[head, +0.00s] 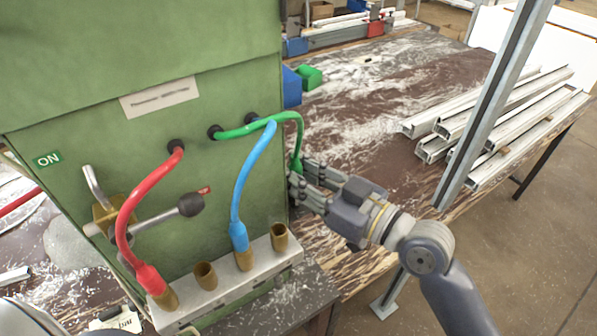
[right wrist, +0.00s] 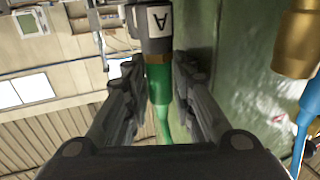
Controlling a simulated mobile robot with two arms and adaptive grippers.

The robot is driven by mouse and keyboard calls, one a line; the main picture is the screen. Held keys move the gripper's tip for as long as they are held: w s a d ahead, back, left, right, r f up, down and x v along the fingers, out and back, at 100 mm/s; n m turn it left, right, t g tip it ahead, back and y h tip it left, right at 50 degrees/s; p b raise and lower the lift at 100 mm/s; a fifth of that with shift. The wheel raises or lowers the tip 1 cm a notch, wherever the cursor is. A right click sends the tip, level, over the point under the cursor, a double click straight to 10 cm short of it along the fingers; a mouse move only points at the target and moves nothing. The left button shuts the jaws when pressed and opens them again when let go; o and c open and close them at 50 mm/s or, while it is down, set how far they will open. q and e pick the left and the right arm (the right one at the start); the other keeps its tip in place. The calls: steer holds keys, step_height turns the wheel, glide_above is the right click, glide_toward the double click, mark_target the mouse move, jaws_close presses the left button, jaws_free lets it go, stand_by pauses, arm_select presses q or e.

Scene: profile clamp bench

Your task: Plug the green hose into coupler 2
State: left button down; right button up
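The green hose (head: 288,117) runs from a dark port on the green machine's front, and its end hangs upright at the machine's right edge. My right gripper (head: 298,179) is there with its fingers closed on the hose's green end sleeve (right wrist: 159,85), one on each side. A dark grey and brass part marked A (right wrist: 153,30) sits at that sleeve's tip in the right wrist view. The grey coupler block (head: 225,285) carries a row of brass couplers. One empty coupler (head: 206,275) stands between the red and blue hoses. Coupler numbers are not readable. My left gripper is not in view.
The red hose (head: 133,207) and blue hose (head: 243,180) are plugged into couplers. Another empty coupler (head: 279,237) is at the block's right end. A grey post (head: 492,105) and metal profiles (head: 530,130) are at right.

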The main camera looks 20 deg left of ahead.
mark_target(297, 157)
jaws_close()
steer(key=shift+r, duration=0.1)
steer(key=shift+r+p, duration=0.65)
steer(key=shift+r, duration=0.1)
stand_by(0.7)
steer(key=shift+r+p, duration=0.95)
steer(key=shift+r, duration=0.2)
steer(key=shift+r, duration=0.15)
steer(key=shift+d, duration=0.15)
